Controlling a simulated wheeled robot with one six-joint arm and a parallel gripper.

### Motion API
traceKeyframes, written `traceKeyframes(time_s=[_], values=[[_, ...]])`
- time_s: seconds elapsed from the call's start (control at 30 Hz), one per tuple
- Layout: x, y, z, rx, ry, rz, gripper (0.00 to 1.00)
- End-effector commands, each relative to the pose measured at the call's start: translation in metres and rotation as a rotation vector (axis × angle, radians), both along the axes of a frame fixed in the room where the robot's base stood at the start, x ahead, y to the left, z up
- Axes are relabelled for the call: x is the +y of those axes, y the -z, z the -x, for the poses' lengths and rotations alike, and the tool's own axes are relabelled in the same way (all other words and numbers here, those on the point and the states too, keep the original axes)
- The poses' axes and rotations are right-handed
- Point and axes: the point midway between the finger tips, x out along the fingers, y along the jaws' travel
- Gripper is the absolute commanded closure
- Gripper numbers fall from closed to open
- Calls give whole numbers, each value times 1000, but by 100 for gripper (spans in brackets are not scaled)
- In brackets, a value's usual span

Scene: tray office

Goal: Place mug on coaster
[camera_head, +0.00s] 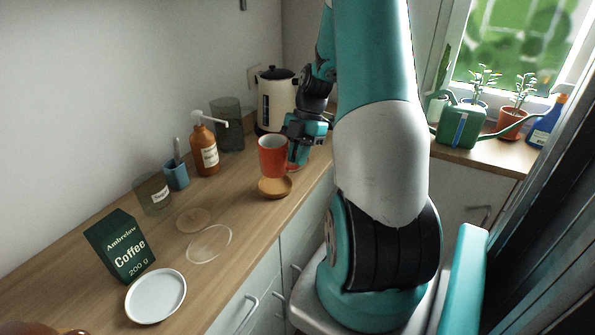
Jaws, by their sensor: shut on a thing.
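An orange-red mug (272,160) is held roughly upright near the counter's front edge. My gripper (290,152) is shut on it from the right, with the fingers partly hidden behind the mug. A thick round wooden piece (274,190) lies directly below the mug in this view; I cannot tell whether the two touch. A thin, flat, tan round coaster (193,220) lies bare on the counter to the left, nearer the camera. A clear round disc (210,243) lies just in front of that coaster.
On the wooden counter (75,268) stand a green coffee box (121,246), a white plate (156,297), a dark glass (153,194), a blue cup (176,175), an orange pump bottle (204,150) and a kettle (276,100). Plants and a green watering can (460,124) stand by the window.

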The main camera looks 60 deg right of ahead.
Motion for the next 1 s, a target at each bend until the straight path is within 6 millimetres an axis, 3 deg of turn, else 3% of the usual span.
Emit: traceKeyframes(time_s=[0.4, 0.77, 0.8, 0.87, 1.0], values=[[0, 48, 0, 0, -1, -1, 100], [0, 53, 0, -1, -1, 1, 100], [0, 52, 0, 0, 0, 1, 80], [0, 52, 0, 0, 0, 0, 66], [0, 52, 0, 0, 0, 0, 63]])
